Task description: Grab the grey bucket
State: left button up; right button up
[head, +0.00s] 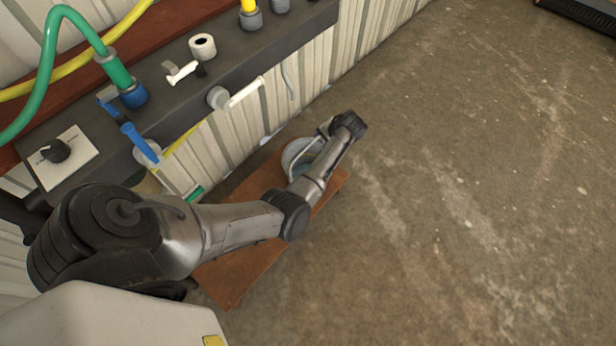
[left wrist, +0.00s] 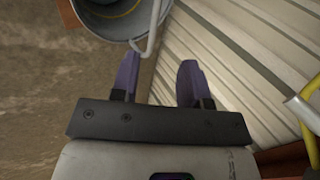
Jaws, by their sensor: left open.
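The grey bucket (head: 290,158) stands by the corrugated wall in the head view, partly covered by my left arm. Its open mouth shows at the top of the left wrist view (left wrist: 88,18), with a pale handle bar (left wrist: 154,28) across its right side. My left gripper (left wrist: 158,62) is open, its two purple fingers pointing toward the bucket. The lower end of the handle shows between the fingertips; I cannot tell whether it touches either finger. In the head view the left fingers are hard to make out beside the bucket. My right gripper is not in view.
A reddish-brown board (head: 238,272) lies under my left arm. A dark shelf (head: 180,105) with valves and hoses runs along the corrugated wall (head: 318,62). A yellow pipe (left wrist: 308,140) shows at the right of the left wrist view.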

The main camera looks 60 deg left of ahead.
aim_at(308, 147)
pick_arm(q)
jog(key=b+x, duration=0.4)
jog(key=x, duration=0.3)
jog(key=shift+w+f, duration=0.1)
jog(key=shift+f, duration=0.4)
jog(key=shift+a+f+b, duration=0.4)
jog(key=shift+f+b, duration=0.05)
jog(key=shift+b, duration=0.1)
jog(key=shift+s+a+f+b, duration=0.2)
jog(key=shift+f+b, duration=0.3)
jog(key=b+x, duration=0.3)
jog(key=x, duration=0.1)
jog(key=shift+s+f, duration=0.1)
